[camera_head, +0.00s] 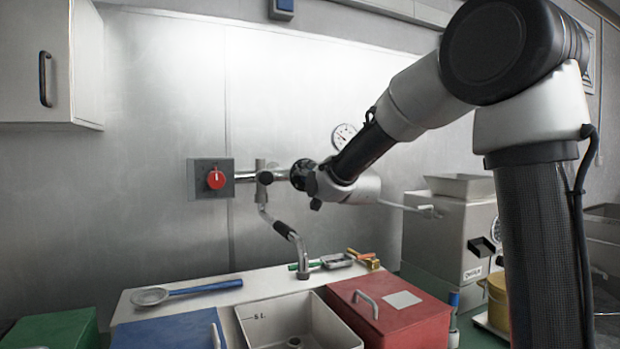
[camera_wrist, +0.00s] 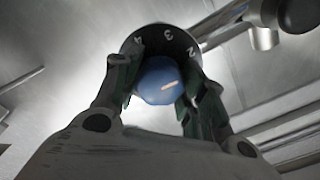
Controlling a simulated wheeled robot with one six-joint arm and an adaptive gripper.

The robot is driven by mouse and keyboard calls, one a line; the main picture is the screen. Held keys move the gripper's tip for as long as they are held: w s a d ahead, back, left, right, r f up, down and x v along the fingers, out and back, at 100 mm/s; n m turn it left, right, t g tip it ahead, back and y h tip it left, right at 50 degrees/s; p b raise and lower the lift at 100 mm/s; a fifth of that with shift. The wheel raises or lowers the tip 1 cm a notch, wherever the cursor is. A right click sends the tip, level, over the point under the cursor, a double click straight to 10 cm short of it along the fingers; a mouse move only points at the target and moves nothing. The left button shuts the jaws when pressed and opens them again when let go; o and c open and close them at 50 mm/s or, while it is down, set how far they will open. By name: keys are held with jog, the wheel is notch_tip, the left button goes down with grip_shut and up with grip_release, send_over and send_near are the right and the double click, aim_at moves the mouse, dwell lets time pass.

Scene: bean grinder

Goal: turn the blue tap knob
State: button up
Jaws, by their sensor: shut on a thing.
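The blue tap knob (camera_wrist: 158,82) shows in the wrist view, with a pale mark on its face and a dark numbered dial ring (camera_wrist: 160,40) behind it. My gripper (camera_wrist: 156,88) is shut on the blue knob, one finger at each side of it. In the head view, my gripper (camera_head: 306,178) reaches the wall beside the tap pipes, and my own wrist hides the blue knob there.
A red knob (camera_head: 216,179) sits on a grey wall plate left of the tap pipe (camera_head: 262,176). The spout (camera_head: 290,235) hangs over the counter. Below are a sink (camera_head: 333,316), a red-lidded box (camera_head: 400,318) and a blue-handled strainer (camera_head: 190,290). A grinder (camera_head: 440,240) stands right.

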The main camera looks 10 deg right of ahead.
jog(key=n, duration=0.6)
jog(key=shift+f, duration=0.2)
jog(key=n, duration=0.6)
jog(key=shift+n, duration=0.3)
jog(key=o, duration=1)
jog(key=shift+o, duration=0.2)
jog(key=shift+r, duration=0.1)
jog(key=shift+s+d, duration=0.1)
jog(key=shift+s, duration=0.25)
jog(key=s+d, duration=0.2)
jog(key=s, duration=0.9)
